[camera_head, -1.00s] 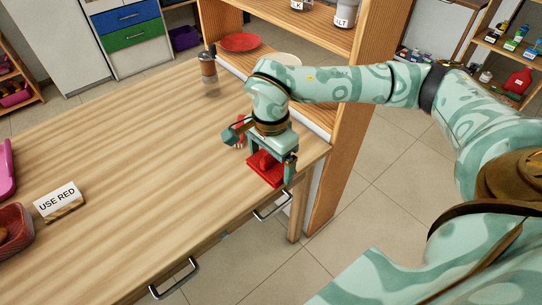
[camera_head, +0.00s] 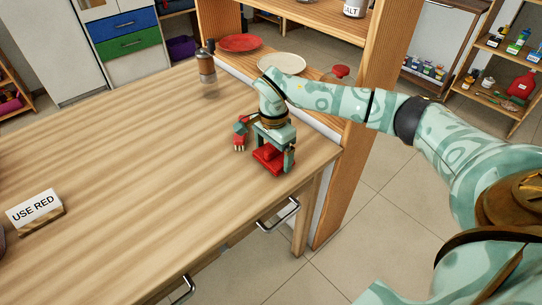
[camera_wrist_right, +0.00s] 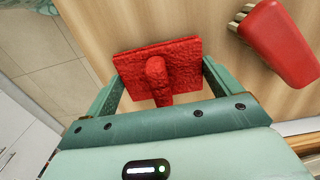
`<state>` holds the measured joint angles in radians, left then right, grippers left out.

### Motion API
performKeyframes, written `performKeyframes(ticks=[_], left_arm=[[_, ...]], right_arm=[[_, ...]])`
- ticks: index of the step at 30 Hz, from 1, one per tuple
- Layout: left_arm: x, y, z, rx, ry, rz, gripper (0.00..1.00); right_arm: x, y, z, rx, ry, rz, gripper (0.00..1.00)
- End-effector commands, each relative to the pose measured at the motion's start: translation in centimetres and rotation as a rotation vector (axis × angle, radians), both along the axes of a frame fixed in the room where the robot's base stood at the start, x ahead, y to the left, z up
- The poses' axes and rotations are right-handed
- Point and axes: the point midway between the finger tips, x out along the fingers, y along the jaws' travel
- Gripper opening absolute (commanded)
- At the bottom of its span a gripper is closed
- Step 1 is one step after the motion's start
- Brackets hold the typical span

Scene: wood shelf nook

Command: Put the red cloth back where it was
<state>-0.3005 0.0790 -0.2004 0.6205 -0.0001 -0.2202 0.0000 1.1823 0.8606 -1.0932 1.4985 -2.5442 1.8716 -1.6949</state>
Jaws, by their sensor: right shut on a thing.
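The red cloth (camera_head: 268,160) is a folded, textured pad near the table's front right corner. It also shows in the right wrist view (camera_wrist_right: 185,58), flat with a raised ridge in its middle. My right gripper (camera_head: 273,155) points down over it and is shut on the cloth, with its teal fingers either side of the ridge. I cannot tell whether the cloth touches the table or hangs just above it. My left gripper is in neither view.
A red object with a metallic end (camera_wrist_right: 280,42) lies close beside the gripper. A "USE RED" sign (camera_head: 35,211) stands at the left and a mill (camera_head: 206,68) at the back. The shelf holds a red plate (camera_head: 240,42) and a white plate (camera_head: 282,63). The middle tabletop is clear.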

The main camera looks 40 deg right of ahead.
Motion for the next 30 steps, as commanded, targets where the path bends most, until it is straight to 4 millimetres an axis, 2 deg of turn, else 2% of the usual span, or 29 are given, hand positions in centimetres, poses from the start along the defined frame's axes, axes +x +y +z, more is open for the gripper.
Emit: performKeyframes(ticks=[1,7,12,13,21,25,30], left_arm=[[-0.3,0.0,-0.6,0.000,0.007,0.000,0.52],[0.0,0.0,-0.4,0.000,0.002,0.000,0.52],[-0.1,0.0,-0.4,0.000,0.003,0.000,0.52],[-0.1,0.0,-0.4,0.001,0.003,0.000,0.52],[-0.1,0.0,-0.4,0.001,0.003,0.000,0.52],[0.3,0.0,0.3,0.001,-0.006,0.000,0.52],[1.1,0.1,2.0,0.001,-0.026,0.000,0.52]], right_arm=[[0.0,0.0,-1.1,0.001,0.004,0.000,0.72],[0.0,0.0,-0.7,0.000,-0.002,0.000,0.72],[0.0,0.0,-1.0,-0.001,0.000,0.000,0.72],[0.0,0.0,-1.0,0.000,-0.001,0.000,0.98],[0.0,0.0,-0.8,0.000,-0.001,0.000,1.00],[0.1,0.0,1.1,-0.002,-0.006,0.000,1.00],[0.1,-0.1,5.4,-0.001,-0.010,-0.001,1.00]])
